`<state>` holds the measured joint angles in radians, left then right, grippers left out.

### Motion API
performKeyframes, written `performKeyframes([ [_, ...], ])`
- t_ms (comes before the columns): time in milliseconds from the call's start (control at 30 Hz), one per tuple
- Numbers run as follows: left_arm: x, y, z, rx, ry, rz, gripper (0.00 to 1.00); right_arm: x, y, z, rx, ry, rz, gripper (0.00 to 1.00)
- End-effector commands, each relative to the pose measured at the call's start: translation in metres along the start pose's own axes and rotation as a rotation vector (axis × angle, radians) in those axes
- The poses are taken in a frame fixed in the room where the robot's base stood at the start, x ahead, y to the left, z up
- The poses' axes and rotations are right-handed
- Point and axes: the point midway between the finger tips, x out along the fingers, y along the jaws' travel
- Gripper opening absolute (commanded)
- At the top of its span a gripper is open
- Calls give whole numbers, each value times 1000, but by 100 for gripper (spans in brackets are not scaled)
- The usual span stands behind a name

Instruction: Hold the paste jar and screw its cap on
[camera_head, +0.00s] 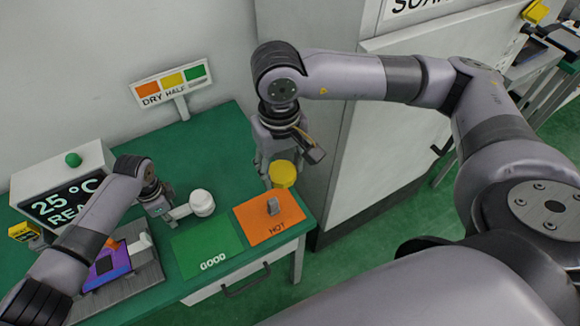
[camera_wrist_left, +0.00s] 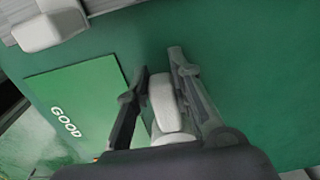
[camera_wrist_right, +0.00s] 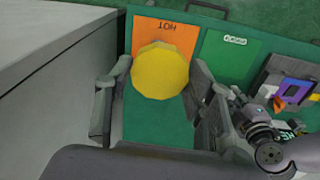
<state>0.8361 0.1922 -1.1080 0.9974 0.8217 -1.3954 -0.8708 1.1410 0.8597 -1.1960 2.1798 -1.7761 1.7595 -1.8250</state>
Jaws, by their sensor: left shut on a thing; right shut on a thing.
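The white paste jar (camera_head: 202,203), a round pot with a pale arm at its side, is upright over the green table. My left gripper (camera_head: 166,212) is shut on that arm, left of the round part; the white piece (camera_wrist_left: 167,103) shows between the fingers in the left wrist view. The yellow round cap (camera_head: 284,174) is in my right gripper (camera_head: 264,172), apart from the jar, up and to its right. In the right wrist view the yellow cap (camera_wrist_right: 160,71) sits between the spread fingers. The jar's opening is not clearly visible.
An orange HOT mat (camera_head: 255,228) bears a small grey object (camera_head: 273,206). A green GOOD mat (camera_head: 205,240) lies beside it. A display box (camera_head: 60,190), a purple device (camera_head: 108,265) and a DRY/HALF sign (camera_head: 172,85) stand leftward. A grey cabinet (camera_head: 385,150) bounds the right.

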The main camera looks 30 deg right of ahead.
Motion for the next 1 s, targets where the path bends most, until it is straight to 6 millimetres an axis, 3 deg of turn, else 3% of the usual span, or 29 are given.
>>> performKeyframes([
  [300,0,0,0,0,1,0,0,40,-78,-83,402,-4,0,38],
  [500,0,0,0,0,0,0,0,72,-129,-123,678,-3,1,38],
  [733,0,0,0,0,0,0,0,101,-171,-144,909,-2,1,38],
  [1000,0,0,0,0,0,0,0,112,-184,-150,994,1,0,38],
])
